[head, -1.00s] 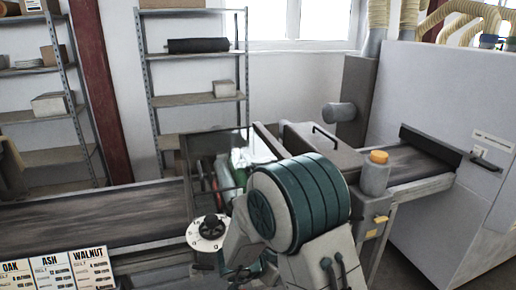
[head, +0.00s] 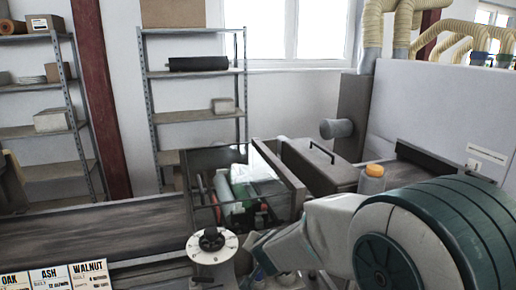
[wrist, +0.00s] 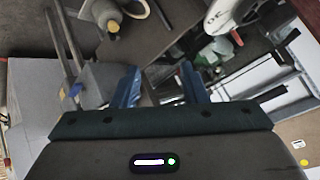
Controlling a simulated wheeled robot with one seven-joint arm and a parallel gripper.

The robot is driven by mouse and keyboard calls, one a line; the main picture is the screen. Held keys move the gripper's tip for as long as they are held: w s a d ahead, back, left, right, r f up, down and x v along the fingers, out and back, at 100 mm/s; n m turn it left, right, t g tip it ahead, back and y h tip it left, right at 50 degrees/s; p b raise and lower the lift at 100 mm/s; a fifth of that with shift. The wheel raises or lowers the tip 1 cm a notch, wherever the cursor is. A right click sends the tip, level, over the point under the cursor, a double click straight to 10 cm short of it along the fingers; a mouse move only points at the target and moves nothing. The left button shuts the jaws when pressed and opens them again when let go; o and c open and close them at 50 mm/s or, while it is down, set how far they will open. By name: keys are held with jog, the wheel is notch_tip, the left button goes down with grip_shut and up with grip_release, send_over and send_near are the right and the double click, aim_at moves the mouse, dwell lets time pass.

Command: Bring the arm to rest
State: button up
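My arm fills the lower right of the head view, with its large green-ribbed joint near the camera and a pale link reaching left toward the machine. My gripper (wrist: 160,88) shows in the wrist view as two blue fingers set well apart. It is open, and I see nothing held between them. In the head view the arm's far end is behind the pale link and I cannot make out the fingers there.
A dark conveyor belt (head: 90,232) runs along the left. A clear-sided housing (head: 205,170) with bottles inside and a white dial (head: 212,246) stand close to my arm. An orange-topped post (head: 372,182) is just beyond it. Shelves (head: 195,74) stand behind.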

jog(key=s+d+r+n+g+y, duration=0.2)
jog(key=s+d+r+n+y, duration=0.15)
jog(key=s+r, duration=0.45)
jog(key=s+d+f+n+g+h, duration=0.1)
jog(key=s+d+g+h, duration=0.1)
jog(key=s+d, duration=0.3)
jog(key=s+d+f+n+g+h, duration=0.1)
jog(key=s+d, duration=0.4)
jog(key=s, duration=0.6)
jog(key=shift+s+g+h, duration=0.35)
jog(key=shift+g+h, duration=0.05)
jog(key=shift+h, duration=0.25)
